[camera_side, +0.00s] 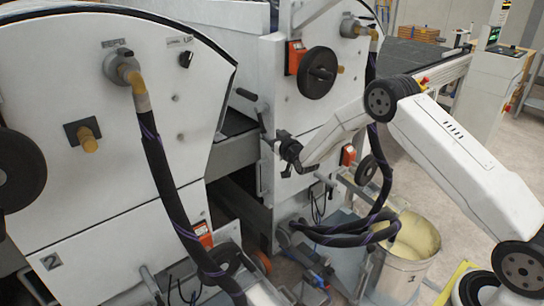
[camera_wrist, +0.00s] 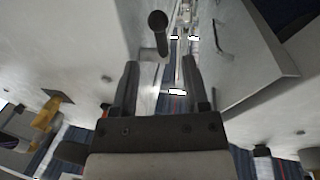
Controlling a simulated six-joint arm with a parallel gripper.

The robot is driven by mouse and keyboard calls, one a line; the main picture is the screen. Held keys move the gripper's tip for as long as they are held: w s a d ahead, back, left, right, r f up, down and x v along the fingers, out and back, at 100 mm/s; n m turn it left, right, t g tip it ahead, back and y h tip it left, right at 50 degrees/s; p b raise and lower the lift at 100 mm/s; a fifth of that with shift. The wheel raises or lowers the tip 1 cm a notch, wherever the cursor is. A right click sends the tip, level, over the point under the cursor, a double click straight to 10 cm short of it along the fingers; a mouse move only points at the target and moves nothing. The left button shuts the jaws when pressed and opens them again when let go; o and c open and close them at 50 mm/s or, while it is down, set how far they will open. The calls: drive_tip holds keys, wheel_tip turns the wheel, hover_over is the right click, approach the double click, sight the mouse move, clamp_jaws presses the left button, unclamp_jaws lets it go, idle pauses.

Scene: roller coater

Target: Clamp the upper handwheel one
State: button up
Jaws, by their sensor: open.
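A black upper handwheel (camera_side: 318,72) with a crank knob is mounted beside an orange-red bracket on the white panel of the farther coater unit. My gripper (camera_side: 272,141) is below and to the left of this wheel, in front of the gap between the two units, and apart from the wheel. In the wrist view my gripper (camera_wrist: 160,62) shows two dark fingers spread open with nothing held between them. No handwheel is clearly visible in the wrist view. A black-knobbed lever (camera_wrist: 157,22) shows beyond the fingertips there.
A lower handwheel (camera_side: 366,170) sits right of my wrist, partly hidden. Another dark wheel (camera_side: 20,172) is on the nearer unit, marked 2. Black hoses (camera_side: 165,190) hang in front of the panels. A bucket (camera_side: 408,250) stands on the floor at lower right.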

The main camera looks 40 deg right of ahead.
sight(263, 128)
drive_tip(key=shift+w, duration=0.2)
drive_tip(key=shift+w+d, duration=0.25)
drive_tip(key=shift+w, duration=0.95)
drive_tip(key=shift+w+d, duration=0.2)
drive_tip(key=shift+w, duration=1.05)
drive_tip(key=shift+w+d, duration=0.25)
drive_tip(key=shift+w, duration=0.95)
clamp_jaws()
drive_tip(key=shift+f, duration=0.1)
